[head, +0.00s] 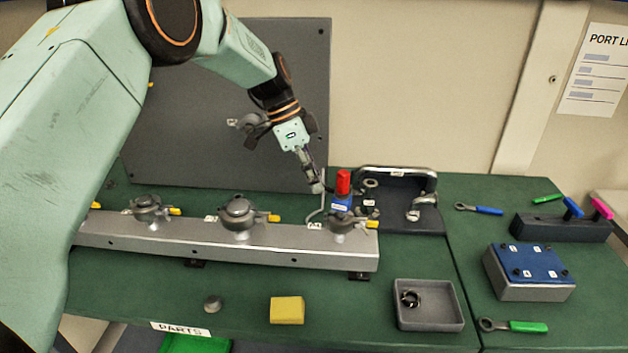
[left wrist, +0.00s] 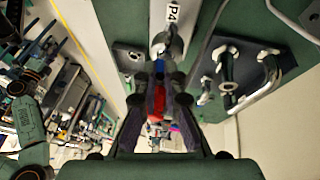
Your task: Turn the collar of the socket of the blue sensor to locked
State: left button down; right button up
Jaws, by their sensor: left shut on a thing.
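The blue sensor (head: 341,203) has a red top and stands upright at the rightmost socket (head: 341,223) of the grey rail. I cannot tell how deep it sits. The socket's collar has a yellow-tipped lever (head: 371,224) pointing right. My left gripper (head: 321,188) comes down from the upper left, at the sensor's left side, shut on the sensor. In the left wrist view the red top (left wrist: 158,102) shows between the fingers of my left gripper (left wrist: 158,78); they hide most of the socket and collar. My right gripper is not in view.
Other sockets (head: 239,212) with yellow-tipped levers line the rail (head: 220,238). A dark plate with a metal handle (head: 400,172) stands close behind the sensor. A grey tray (head: 430,322) holding a ring, a yellow block (head: 287,310) and a blue-topped box (head: 530,265) lie in front and right.

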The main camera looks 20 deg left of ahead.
pick_arm(q)
jog(key=shift+w+m+g, duration=0.4)
jog(key=shift+w+m, duration=0.1)
jog(key=shift+m, duration=0.3)
jog(key=c, duration=1.4)
grip_release()
jog(key=shift+c, duration=0.2)
jog(key=v, duration=1.2)
jog(key=shift+d, duration=0.15)
